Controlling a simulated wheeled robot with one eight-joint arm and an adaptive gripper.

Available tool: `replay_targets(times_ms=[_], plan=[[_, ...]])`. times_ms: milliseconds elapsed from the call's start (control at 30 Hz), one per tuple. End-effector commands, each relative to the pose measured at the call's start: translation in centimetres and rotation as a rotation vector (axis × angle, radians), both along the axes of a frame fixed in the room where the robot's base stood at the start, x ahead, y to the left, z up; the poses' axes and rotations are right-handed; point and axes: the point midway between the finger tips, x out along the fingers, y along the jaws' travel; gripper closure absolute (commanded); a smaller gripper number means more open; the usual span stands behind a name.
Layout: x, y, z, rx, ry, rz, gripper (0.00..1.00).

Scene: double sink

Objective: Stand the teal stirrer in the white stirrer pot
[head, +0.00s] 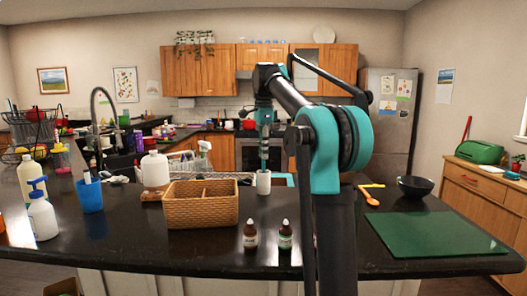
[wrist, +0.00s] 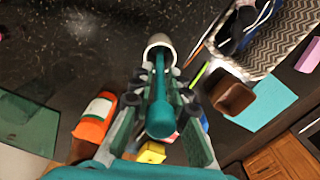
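The white stirrer pot (head: 263,183) stands upright on the dark counter, just right of the wicker basket; it also shows at the top middle of the wrist view (wrist: 158,40). The teal stirrer (wrist: 160,88) runs lengthwise between my fingers, its near end large in the wrist view and its far end over the pot's mouth. My gripper (head: 264,148) points down above the pot, and its fingertips (wrist: 158,76) appear shut on the stirrer. The stirrer looks upright in the head view. How far its lower end is inside the pot is hard to tell.
The divided wicker basket (head: 203,210) is close on the left, with two small brown bottles (head: 250,236) in front. A white jug-like vessel (head: 155,170) stands behind it. To the right are an orange spoon (head: 368,196), a black bowl (head: 415,186) and a green board (head: 435,234).

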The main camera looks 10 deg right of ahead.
Motion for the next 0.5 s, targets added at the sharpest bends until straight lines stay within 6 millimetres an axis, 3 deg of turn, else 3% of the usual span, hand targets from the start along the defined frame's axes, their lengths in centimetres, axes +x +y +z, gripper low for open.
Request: replay_targets(times_ms=[100, 500], plan=[[0.0, 0.0, 0.01, 0.0, 0.0, 0.0, 0.67], [0.02, 0.0, 0.59, 0.0, 0.0, 0.0, 0.67]])
